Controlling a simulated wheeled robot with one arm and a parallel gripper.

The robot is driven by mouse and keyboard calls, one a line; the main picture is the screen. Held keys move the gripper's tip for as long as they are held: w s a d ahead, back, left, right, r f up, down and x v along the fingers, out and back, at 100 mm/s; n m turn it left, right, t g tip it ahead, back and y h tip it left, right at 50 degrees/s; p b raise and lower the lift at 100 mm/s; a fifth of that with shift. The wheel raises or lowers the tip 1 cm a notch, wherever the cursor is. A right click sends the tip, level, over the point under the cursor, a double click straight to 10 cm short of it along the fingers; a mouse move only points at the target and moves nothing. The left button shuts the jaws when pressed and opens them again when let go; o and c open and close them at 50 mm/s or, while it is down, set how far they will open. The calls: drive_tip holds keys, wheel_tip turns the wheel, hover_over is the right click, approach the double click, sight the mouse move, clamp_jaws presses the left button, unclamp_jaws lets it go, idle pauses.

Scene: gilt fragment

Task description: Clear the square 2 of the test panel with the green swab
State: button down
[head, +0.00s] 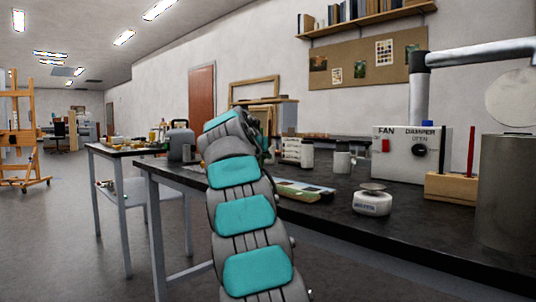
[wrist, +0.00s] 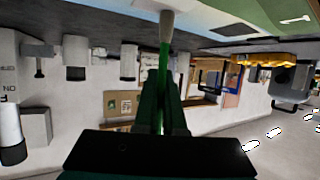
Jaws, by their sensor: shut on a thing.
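In the wrist view, which looks upside down, my gripper (wrist: 163,82) is shut on the green swab (wrist: 164,58). The swab's pale tip (wrist: 166,24) points away from the jaws, toward the top of the picture. A green-edged flat piece (wrist: 275,14), apparently part of the test panel, shows at the top right, apart from the swab tip. In the head view a flat painted panel (head: 303,191) lies on the dark bench just right of my arm. Its numbered squares cannot be made out. My arm hides the gripper and swab in the head view.
On the dark bench (head: 335,207) stand a white round dish-topped device (head: 372,203), a mug (head: 343,161), white jars (head: 307,154), a wooden block with upright rods (head: 452,187) and a grey cylinder (head: 505,195). A fan control box (head: 410,160) stands behind. Floor is open at left.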

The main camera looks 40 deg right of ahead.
drive_tip(key=shift+w, duration=0.2)
drive_tip(key=shift+s+d+b, duration=0.1)
drive_tip(key=shift+s+b, duration=0.6)
drive_tip(key=shift+s, duration=0.6)
drive_tip(key=shift+w, duration=0.15)
